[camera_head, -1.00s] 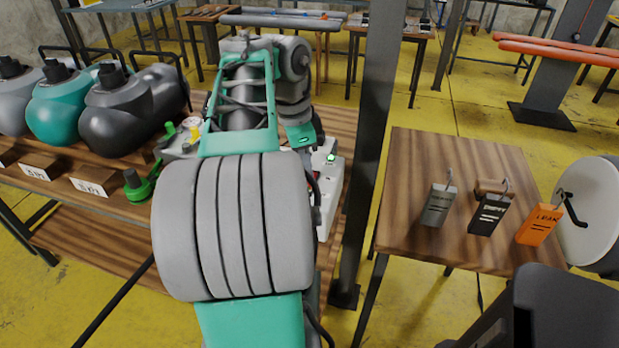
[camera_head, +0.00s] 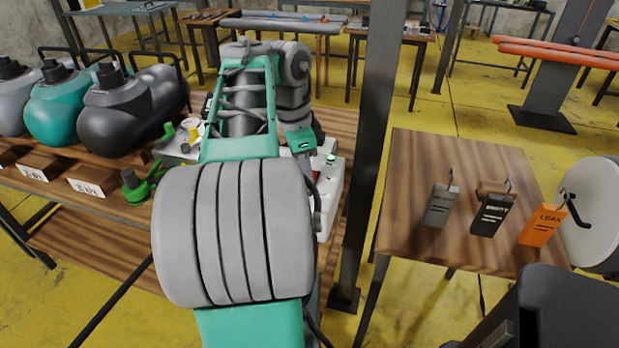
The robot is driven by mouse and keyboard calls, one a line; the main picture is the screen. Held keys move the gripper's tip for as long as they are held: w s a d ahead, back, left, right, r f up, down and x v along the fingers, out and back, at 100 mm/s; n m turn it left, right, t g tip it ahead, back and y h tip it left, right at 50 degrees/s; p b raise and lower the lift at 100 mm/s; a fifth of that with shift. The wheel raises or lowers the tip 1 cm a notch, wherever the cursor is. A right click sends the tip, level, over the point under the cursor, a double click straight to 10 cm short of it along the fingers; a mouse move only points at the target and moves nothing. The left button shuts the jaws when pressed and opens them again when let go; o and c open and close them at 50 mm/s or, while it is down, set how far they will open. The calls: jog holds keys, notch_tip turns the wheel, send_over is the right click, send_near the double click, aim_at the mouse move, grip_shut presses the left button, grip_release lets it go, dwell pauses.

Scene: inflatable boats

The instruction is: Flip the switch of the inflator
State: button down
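The inflator looks to be the white box (camera_head: 333,186) on the wooden workbench, largely hidden behind my arm. A small lit green part (camera_head: 331,157) shows on its top right. A small red part, possibly the switch, shows next to my arm's edge, too covered to tell its position.
Black (camera_head: 118,120), teal (camera_head: 58,108) and grey tanks stand on the bench at left, near a green valve fitting (camera_head: 143,184). A dark post (camera_head: 368,150) rises close right of the inflator. A side table (camera_head: 415,170) holds grey, black and orange tags (camera_head: 543,225).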

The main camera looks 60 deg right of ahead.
notch_tip(320, 180, up, 7)
jog(key=p, duration=0.7)
jog(key=shift+f, duration=0.1)
jog(key=w+a+n+t+h+p, duration=0.1)
jog(key=w+a+n+t+p, duration=0.15)
jog(key=w+a+n, duration=1.05)
jog(key=w+a+f+n+t+y+p, duration=0.1)
jog(key=a+f+n, duration=0.2)
jog(key=a+n, duration=0.4)
jog(key=w+a+f+n+t+y+p, duration=0.1)
jog(key=a+f+n, duration=0.2)
jog(key=a+n, duration=0.5)
jog(key=a, duration=0.9)
jog(key=shift+w+a, duration=0.2)
jog(key=shift+a, duration=0.2)
